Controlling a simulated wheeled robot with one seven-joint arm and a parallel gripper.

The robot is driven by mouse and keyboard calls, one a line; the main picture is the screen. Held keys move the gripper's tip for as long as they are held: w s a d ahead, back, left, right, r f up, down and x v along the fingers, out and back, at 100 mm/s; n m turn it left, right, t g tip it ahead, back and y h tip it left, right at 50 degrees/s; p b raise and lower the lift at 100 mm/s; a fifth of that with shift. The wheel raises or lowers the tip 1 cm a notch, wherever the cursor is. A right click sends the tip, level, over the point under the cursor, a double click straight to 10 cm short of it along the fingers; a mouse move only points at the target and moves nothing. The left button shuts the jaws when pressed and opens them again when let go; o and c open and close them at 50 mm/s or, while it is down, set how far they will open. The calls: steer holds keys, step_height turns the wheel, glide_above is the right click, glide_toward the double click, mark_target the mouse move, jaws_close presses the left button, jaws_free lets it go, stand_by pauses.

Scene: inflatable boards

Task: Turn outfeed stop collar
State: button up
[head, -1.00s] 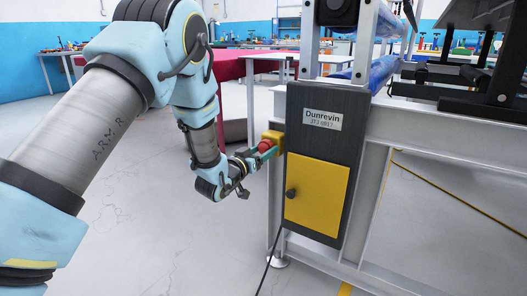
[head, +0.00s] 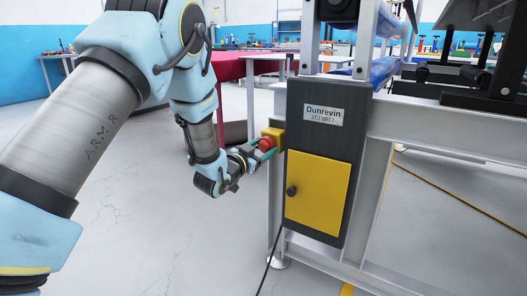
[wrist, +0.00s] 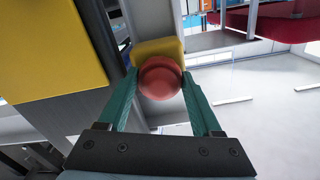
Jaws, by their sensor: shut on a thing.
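A red round knob (head: 265,144) sits on a yellow box (head: 274,136) on the left side of the dark machine cabinet. The red knob (wrist: 160,78) and its yellow housing (wrist: 158,49) also show in the wrist view. My gripper (head: 258,151) reaches the knob from the left. In the wrist view its green fingers (wrist: 160,88) are shut on the red knob, one on each side. No part labelled as a stop collar can be read in these views.
The dark cabinet (head: 334,105) reads "Dunrevin" and has a yellow door (head: 318,190) with a black knob. A grey frame (head: 440,131) extends right. A black cable (head: 271,260) hangs to the floor. The floor at left is clear.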

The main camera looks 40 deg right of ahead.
steer(key=shift+m, duration=0.6)
steer(key=o, duration=1.4)
steer(key=v, duration=1)
steer(key=shift+a+p, duration=0.35)
steer(key=shift+p, duration=0.1)
